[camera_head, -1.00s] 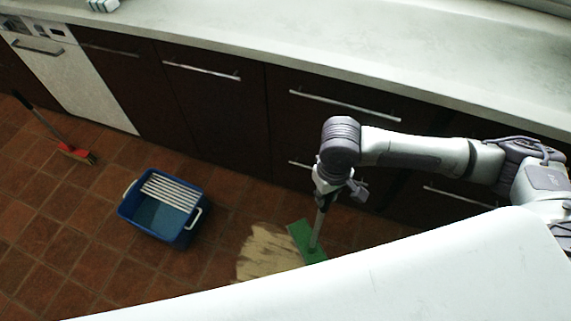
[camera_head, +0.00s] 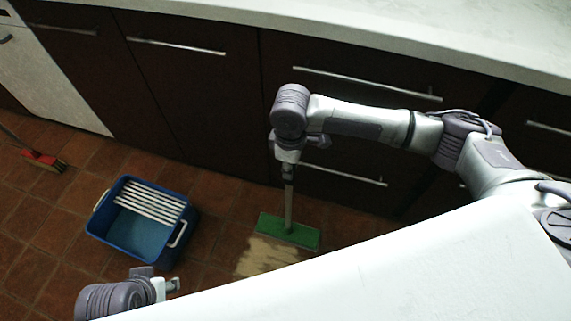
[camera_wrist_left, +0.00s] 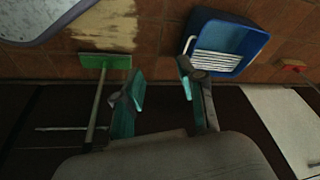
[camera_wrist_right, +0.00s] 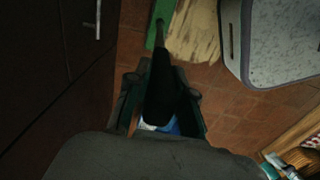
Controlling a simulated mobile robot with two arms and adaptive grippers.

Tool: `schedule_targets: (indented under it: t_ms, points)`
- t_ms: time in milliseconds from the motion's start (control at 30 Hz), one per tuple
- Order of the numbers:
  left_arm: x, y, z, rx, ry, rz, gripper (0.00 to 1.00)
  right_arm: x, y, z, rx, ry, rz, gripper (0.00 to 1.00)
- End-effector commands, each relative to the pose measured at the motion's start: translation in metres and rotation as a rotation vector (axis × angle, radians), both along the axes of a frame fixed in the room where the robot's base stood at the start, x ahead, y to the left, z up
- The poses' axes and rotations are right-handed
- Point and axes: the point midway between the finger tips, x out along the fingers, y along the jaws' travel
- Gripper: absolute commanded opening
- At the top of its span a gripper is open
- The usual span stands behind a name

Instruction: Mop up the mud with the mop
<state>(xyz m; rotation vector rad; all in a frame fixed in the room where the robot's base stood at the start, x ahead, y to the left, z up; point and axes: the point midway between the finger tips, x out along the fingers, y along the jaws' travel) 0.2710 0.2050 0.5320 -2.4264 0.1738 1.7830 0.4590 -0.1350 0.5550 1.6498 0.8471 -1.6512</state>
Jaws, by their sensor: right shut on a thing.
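The mop (camera_head: 288,232) has a green flat head and a grey handle. Its head lies on the floor at the far edge of the tan mud patch (camera_head: 264,256). My white body hides part of the mud in the head view. My right gripper (camera_head: 288,168) is shut on the upright mop handle; the right wrist view shows the dark grip (camera_wrist_right: 160,92) between its fingers. My left gripper (camera_wrist_left: 161,88) is open and empty in the left wrist view. It shows partly at the bottom left of the head view, apart from the mop.
A blue bucket (camera_head: 124,243) with a white slatted wringer stands left of the mud. A red brush (camera_head: 43,160) is at the far left. Dark cabinets (camera_head: 195,95) with bar handles stand close behind the mop. Tiled floor lies clear between bucket and mop.

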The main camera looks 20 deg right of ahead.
Motion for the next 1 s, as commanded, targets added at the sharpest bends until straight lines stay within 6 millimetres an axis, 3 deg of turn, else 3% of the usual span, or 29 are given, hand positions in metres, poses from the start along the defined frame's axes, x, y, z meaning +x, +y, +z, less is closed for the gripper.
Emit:
schedule_targets:
  t_ms: [133,267,667,1000]
  points:
    - [-0.002,0.0,0.008,-0.002,-0.015,0.0,0.4,0.003,0.002,-0.006,0.001,-0.002,0.026,0.0]
    - [0.008,-0.003,0.01,-0.011,-0.064,-0.004,0.4,0.004,0.002,-0.008,0.001,-0.002,0.03,0.0]
    - [0.077,-0.025,0.029,-0.087,-0.42,-0.033,0.4,0.004,0.002,-0.022,0.0,-0.003,0.029,0.0]
    - [0.126,-0.045,0.07,-0.164,-0.761,-0.055,0.4,0.003,0.002,-0.033,0.001,-0.002,0.029,0.0]
